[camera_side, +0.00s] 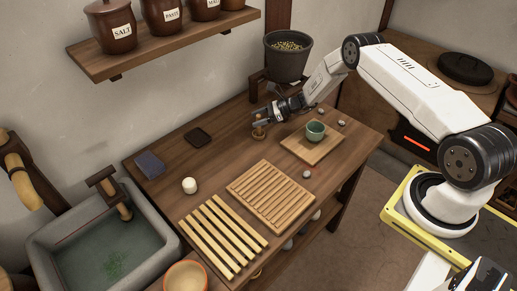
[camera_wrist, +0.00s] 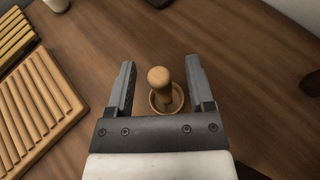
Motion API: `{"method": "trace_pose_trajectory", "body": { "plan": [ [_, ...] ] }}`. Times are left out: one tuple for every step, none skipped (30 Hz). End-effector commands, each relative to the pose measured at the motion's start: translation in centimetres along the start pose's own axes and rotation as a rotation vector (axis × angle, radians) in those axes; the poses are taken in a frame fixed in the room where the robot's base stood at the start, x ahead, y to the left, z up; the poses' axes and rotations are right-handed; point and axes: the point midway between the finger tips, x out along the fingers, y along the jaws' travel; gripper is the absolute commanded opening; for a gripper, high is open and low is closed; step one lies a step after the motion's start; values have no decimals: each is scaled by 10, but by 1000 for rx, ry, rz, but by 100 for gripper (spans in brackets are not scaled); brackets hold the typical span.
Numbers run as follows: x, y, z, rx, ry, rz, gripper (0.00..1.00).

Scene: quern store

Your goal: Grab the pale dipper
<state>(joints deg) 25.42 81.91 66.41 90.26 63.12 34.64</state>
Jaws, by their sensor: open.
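The pale dipper (camera_wrist: 160,94) is light wood, with a round-ended handle rising from a small round cup. In the wrist view it stands between the two fingers of my gripper (camera_wrist: 161,66), with bare space on both sides. In the side view the dipper (camera_side: 259,132) stands on the wooden table near its back edge, right at the tips of my gripper (camera_side: 263,116). My gripper is open and holds nothing. Its palm hides the table nearest the wrist camera.
Slatted wooden racks (camera_side: 270,196) lie towards the front. A green cup (camera_side: 315,131) stands on a board (camera_side: 299,149) to the right. A dark flat block (camera_side: 198,137) and a white cup (camera_side: 189,185) are to the left. A grain bucket (camera_side: 287,62) stands behind.

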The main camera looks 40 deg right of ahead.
Motion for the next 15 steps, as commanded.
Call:
{"method": "trace_pose_trajectory", "body": {
  "plan": [
    [0, 0, 0, 0, 0, 0, 68],
    [0, 0, 0, 0, 0, 0, 68],
    [0, 0, 0, 0, 0, 0, 68],
    [0, 0, 0, 0, 0, 0, 68],
    [0, 0, 0, 0, 0, 0, 68],
    [0, 0, 0, 0, 0, 0, 56],
    [0, 0, 0, 0, 0, 0, 46],
    [0, 0, 0, 0, 0, 0, 37],
    [0, 0, 0, 0, 0, 0, 24],
    [0, 0, 0, 0, 0, 0, 14],
    [0, 0, 0, 0, 0, 0, 5],
    [0, 0, 0, 0, 0, 0, 0],
    [0, 0, 0, 0, 0, 0, 0],
    [0, 0, 0, 0, 0, 0, 0],
    [0, 0, 0, 0, 0, 0, 0]
  ]
}}
